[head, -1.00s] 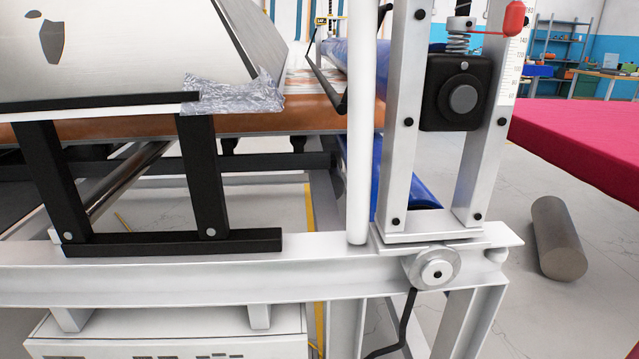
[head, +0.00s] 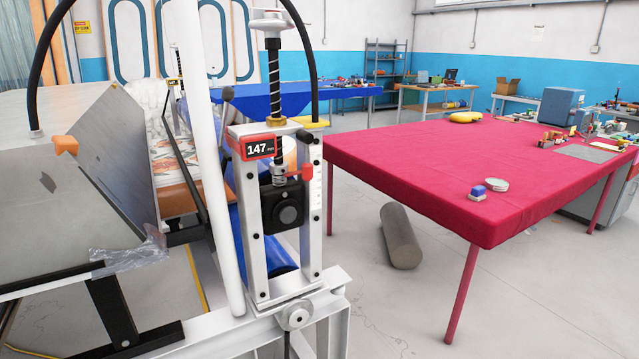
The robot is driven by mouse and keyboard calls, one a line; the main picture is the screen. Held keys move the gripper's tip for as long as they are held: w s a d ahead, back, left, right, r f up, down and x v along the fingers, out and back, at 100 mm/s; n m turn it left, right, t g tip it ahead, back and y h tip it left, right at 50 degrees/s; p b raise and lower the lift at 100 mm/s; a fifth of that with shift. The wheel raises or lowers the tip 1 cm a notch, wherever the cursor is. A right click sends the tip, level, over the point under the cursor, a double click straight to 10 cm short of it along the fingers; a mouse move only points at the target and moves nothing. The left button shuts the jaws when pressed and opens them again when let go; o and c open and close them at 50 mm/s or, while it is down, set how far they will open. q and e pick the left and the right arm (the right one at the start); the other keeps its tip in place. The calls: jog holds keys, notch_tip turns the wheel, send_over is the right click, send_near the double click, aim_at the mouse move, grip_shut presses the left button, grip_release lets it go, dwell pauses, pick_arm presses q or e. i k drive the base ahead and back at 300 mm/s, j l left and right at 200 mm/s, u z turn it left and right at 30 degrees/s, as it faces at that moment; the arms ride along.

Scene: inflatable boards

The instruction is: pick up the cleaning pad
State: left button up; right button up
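No object in view is clearly a cleaning pad. On the red-covered table (head: 400,165) at the right, a small block with a blue top and pale base (head: 478,193) lies beside a flat grey many-sided piece (head: 497,184), near the table's front right part. A yellow object (head: 466,117) lies at that table's far edge. These are too small to tell whether one is the pad. Neither of my grippers is in the head view.
A machine with a white upright frame (head: 316,225) and a display reading 147 stands at the left. Cluttered benches (head: 437,96) and shelves (head: 386,62) stand behind. The floor at lower right is open.

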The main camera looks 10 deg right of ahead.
aim_at(477, 193)
jog(key=z, duration=1.35)
jog(key=i+l+u, duration=0.15)
jog(key=i+u, duration=0.2)
jog(key=u, duration=0.15)
jog(key=i+l+u, duration=0.25)
jog(key=u, duration=0.2)
jog(key=i, duration=0.05)
